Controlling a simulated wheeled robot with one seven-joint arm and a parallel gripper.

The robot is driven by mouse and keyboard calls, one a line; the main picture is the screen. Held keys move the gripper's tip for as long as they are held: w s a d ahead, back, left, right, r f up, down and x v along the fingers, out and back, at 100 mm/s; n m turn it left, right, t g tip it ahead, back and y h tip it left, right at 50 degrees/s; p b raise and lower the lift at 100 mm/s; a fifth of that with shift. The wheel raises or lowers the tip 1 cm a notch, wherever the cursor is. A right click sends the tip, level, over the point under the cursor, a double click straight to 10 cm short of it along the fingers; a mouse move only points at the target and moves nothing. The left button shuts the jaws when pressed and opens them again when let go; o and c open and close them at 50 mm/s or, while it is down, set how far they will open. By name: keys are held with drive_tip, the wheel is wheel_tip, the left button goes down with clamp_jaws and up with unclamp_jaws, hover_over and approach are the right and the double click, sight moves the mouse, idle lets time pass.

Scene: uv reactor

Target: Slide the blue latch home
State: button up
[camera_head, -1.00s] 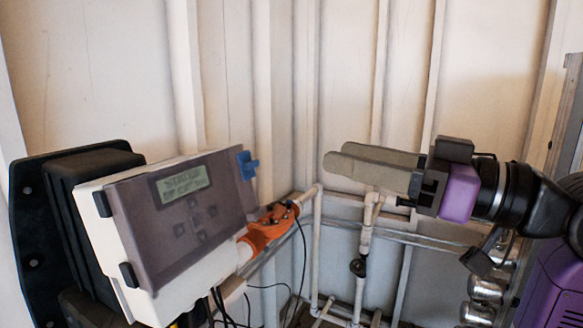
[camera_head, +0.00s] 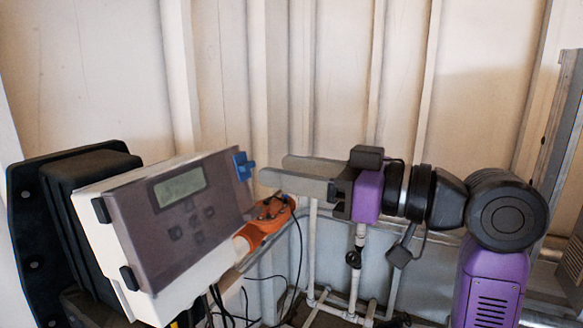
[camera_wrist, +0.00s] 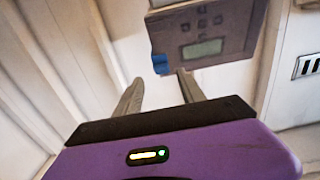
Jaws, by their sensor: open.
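The blue latch (camera_head: 243,166) is a small piece at the upper right edge of the control box (camera_head: 190,208), which has a grey front with a screen and buttons. My gripper (camera_head: 275,170) is level with the latch and just to its right, its two long grey fingers pointing at it. The fingers are apart and hold nothing. In the wrist view the blue latch (camera_wrist: 160,64) shows at the box's lower left corner, ahead of the gap between the fingers and nearer the right finger. I cannot tell whether a fingertip touches it.
An orange pipe fitting (camera_head: 265,220) sits right of the box, below my fingers. White pipes (camera_head: 312,255) and black cables (camera_head: 232,310) run below. A ribbed pale wall (camera_head: 345,80) stands behind. The space above my gripper is clear.

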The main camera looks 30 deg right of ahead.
clamp_jaws()
idle(1.3)
unclamp_jaws()
drive_tip(key=b+v, duration=0.3)
drive_tip(key=v, duration=0.9)
drive_tip(key=shift+d, duration=0.2)
drive_tip(key=shift+s, duration=0.15)
